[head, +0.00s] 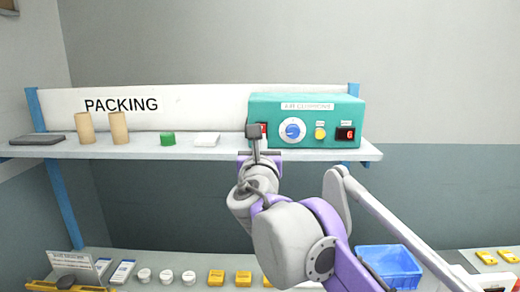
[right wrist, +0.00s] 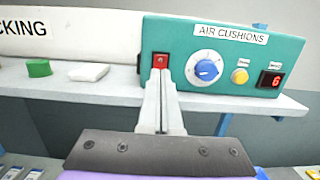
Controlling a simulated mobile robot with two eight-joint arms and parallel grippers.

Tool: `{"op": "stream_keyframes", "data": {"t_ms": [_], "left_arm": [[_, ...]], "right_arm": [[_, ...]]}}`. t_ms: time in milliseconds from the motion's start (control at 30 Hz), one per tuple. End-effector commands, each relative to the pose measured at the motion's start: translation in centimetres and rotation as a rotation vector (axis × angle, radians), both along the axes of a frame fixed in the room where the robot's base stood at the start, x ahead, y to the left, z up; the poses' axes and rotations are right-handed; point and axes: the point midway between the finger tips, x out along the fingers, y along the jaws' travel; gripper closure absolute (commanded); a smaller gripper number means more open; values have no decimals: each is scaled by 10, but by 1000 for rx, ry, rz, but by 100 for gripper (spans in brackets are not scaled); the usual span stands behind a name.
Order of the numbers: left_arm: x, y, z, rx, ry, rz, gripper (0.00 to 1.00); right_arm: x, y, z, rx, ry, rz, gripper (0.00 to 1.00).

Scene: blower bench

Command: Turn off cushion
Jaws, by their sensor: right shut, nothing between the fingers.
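The teal air cushion machine (head: 300,106) stands on the right end of the shelf, with the label "AIR CUSHIONS" in the right wrist view. Its red switch (right wrist: 160,61) is at the left of the front panel; in the head view it is partly hidden by my gripper. A blue-and-white dial (right wrist: 206,69), a yellow button (right wrist: 239,76) and a dark display (right wrist: 271,80) showing a red 6 are to its right. My right gripper (right wrist: 160,76) is shut and empty, with its tips just below the red switch; I cannot tell whether they touch it. My left gripper is out of view.
On the shelf (head: 210,150) left of the machine are a white pad (head: 206,140), a green piece (head: 168,139), two cardboard tubes (head: 118,128) and a dark flat pad (head: 38,139). Below, the bench holds a blue bin (head: 390,268), white round tubs and yellow items.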

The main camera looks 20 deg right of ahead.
Motion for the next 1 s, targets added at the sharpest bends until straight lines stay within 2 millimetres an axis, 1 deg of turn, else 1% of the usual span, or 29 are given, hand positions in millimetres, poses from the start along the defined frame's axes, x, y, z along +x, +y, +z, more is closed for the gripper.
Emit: {"op": "stream_keyframes", "data": {"t_ms": [33,100,200,300,433,767,867,900,933,1000], "left_arm": [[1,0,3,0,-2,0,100],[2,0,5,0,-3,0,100],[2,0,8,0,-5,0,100],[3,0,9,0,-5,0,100],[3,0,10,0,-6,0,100],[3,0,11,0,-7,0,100],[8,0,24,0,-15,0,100],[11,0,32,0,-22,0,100],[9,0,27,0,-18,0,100],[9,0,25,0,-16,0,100]], "right_arm": [[10,-4,2,-1,0,-3,100],[21,-7,4,0,-1,-2,100],[34,-10,5,0,0,0,100],[42,-12,6,0,0,1,100],[46,-13,6,1,0,1,100],[46,-13,6,1,0,1,100],[51,-15,12,0,-2,0,100],[54,-16,16,2,3,-1,100],[53,-16,12,2,5,0,100],[52,-15,9,2,6,0,100]]}}
